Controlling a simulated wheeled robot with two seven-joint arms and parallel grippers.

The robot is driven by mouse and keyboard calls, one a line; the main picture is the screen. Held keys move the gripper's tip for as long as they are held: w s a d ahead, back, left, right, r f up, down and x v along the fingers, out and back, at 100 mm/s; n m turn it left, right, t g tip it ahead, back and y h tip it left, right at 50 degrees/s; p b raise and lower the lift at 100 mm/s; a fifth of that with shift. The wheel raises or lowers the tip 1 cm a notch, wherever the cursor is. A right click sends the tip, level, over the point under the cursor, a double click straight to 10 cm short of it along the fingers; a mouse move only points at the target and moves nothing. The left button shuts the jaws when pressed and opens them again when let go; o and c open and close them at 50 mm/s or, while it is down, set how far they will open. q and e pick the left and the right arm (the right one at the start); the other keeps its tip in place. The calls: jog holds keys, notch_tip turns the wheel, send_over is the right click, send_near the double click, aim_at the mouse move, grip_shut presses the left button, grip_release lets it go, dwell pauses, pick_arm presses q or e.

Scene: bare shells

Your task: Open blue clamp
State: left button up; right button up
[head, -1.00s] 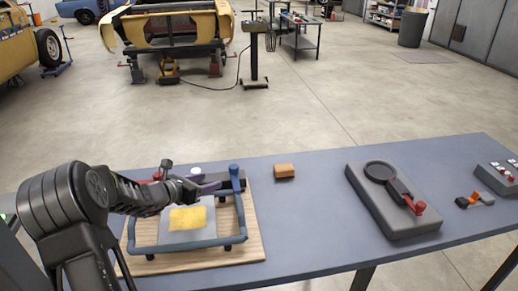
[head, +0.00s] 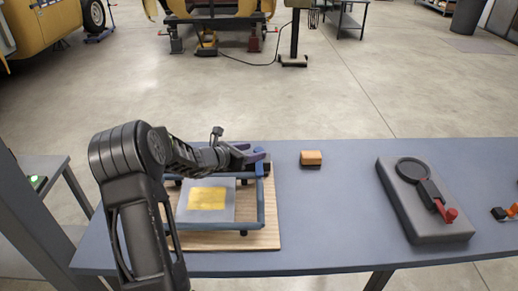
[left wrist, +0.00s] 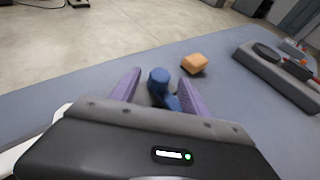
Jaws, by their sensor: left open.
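The blue clamp (head: 266,167) stands at the back right corner of a blue frame (head: 215,234); its rounded blue knob (left wrist: 158,77) shows clearly in the left wrist view. My left gripper (head: 252,157) reaches in from the left with its purple fingers at the clamp. The fingers are open, one on each side of the knob in the left wrist view. I cannot tell whether they touch it. The frame surrounds a grey plate with a yellow patch (head: 207,198) on a wooden board (head: 268,234). My arm hides the frame's back left part. My right gripper is not in view.
An orange-brown block (head: 311,157) lies on the blue-grey table (head: 330,215) right of the board. A grey fixture with a black ring and red-knobbed lever (head: 426,200) sits further right. The table between them is clear.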

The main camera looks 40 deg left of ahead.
aim_at(257, 150)
pick_arm(q)
jog(key=shift+p+x, duration=0.3)
jog(key=shift+x, duration=1.65)
grip_shut()
